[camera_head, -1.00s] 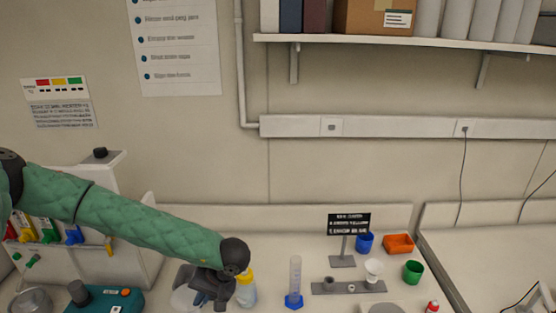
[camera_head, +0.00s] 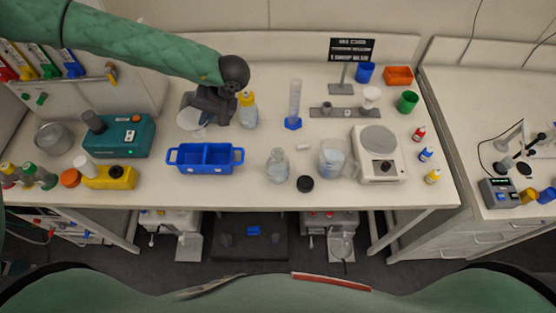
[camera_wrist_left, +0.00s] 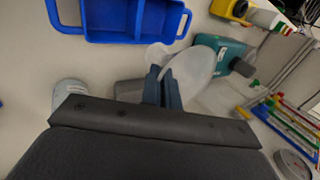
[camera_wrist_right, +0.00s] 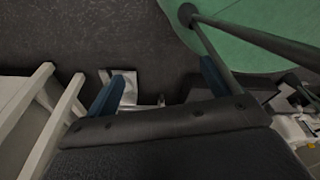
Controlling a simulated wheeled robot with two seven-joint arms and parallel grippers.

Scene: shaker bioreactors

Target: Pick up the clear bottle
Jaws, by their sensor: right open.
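The clear bottle (camera_head: 278,165) stands upright on the bench, right of the blue tray. A round black cap (camera_head: 305,184) lies on the bench beside it. My left gripper (camera_head: 198,112) is behind the blue tray, up and left of the bottle, over a pale round piece (camera_head: 190,118).
The blue tray (camera_head: 206,171) lies between my left gripper and the bench front. A beaker (camera_head: 333,158) and a scale (camera_head: 379,154) stand right of the bottle. A yellow-capped wash bottle (camera_head: 248,110) is close beside my left gripper. A tall cylinder (camera_head: 294,104) stands behind the clear bottle.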

